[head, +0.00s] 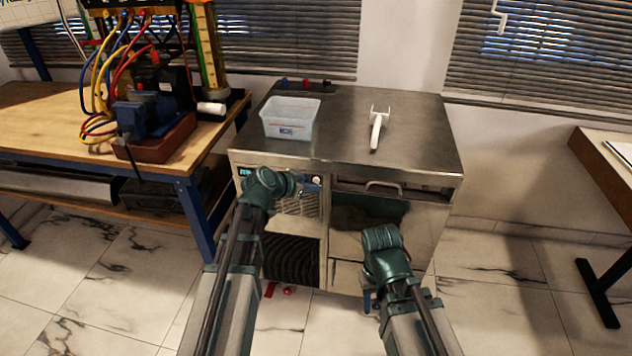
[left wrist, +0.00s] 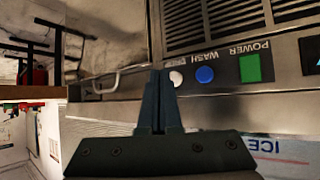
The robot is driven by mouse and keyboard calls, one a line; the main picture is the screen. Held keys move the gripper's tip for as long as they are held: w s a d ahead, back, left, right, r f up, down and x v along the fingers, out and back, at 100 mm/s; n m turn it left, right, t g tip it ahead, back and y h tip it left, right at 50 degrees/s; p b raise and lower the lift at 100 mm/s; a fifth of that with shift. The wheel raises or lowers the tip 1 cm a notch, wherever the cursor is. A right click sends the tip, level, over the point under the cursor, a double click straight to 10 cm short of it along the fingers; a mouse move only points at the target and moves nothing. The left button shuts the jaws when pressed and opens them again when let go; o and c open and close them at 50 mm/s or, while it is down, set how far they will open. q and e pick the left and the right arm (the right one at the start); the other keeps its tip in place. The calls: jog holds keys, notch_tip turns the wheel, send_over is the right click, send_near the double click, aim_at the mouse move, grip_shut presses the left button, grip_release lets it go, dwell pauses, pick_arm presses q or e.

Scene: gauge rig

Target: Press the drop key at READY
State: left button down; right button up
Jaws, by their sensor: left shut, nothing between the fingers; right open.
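A steel ice machine (head: 420,225) stands ahead with a small lit display (head: 244,172) on its front; its text is too small to read. In the left wrist view the panel appears upside down, with a green POWER button (left wrist: 250,68), a blue WASH button (left wrist: 205,75) and a white round key (left wrist: 176,78) with a tiny unreadable label. My left gripper (left wrist: 160,72) is shut and empty, its tips just left of the white key in that view; I cannot tell whether they touch it. My right gripper (head: 371,300) is low before the machine, mostly hidden by its wrist.
A translucent bin (head: 291,117) and a white scoop (head: 377,128) rest on the machine's top. A wooden bench (head: 50,120) with hoses and a rig stands left, and a desk (head: 605,165) right. Small red items (head: 288,290) lie low by the machine.

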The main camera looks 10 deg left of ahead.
pick_arm(q)
jog(key=shift+w, duration=0.1)
dwell(0.7)
jog(key=shift+w, duration=0.35)
jog(key=shift+w, duration=0.4)
dwell(0.6)
jog(key=shift+s, duration=0.85)
jog(key=shift+s, duration=0.1)
jog(key=s, duration=0.4)
jog(key=shift+s, duration=0.4)
dwell(0.7)
